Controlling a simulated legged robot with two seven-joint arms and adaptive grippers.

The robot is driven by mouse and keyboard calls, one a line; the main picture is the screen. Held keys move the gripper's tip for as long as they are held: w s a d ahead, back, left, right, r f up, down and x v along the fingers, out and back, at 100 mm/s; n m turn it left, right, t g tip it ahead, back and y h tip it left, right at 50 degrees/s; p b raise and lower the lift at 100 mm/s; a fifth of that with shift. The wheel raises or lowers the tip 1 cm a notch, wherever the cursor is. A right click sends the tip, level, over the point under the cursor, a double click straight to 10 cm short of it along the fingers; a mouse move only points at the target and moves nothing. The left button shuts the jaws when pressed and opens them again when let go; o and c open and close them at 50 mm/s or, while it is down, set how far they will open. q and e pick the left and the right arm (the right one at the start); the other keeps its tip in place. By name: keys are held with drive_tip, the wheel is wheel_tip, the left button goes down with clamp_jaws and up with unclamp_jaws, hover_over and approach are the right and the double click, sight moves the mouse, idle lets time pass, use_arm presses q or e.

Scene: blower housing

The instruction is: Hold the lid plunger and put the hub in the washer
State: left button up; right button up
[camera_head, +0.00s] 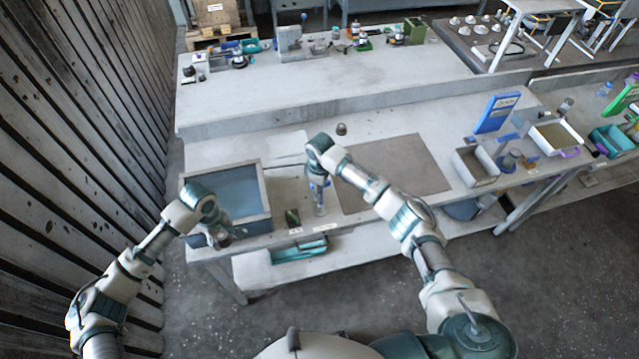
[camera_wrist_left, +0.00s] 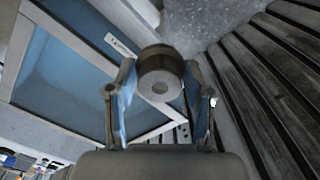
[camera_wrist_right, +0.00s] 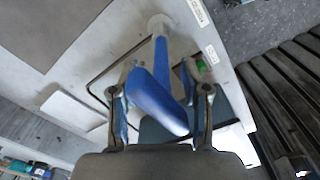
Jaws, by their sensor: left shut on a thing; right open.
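The washer (camera_head: 264,188) is a grey box with a framed blue pane at the table's left end; its frame also shows in the left wrist view (camera_wrist_left: 78,42). My left gripper (camera_head: 215,229) is at its front left corner. My right gripper (camera_wrist_right: 160,92) is open above the table, right of the washer. A blue piece with a whitish round end (camera_wrist_right: 158,70) shows between its fingers. I cannot tell which object is the hub.
A small dark round part (camera_head: 341,129) is at the back of the table. A flat brown-grey mat (camera_head: 410,165) leaves clear room on the right. A small dark green object (camera_head: 292,217) is near the front edge. Grey bins (camera_head: 476,168) stand further right.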

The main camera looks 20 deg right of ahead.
drive_tip(key=shift+c, duration=0.2)
clamp_jaws()
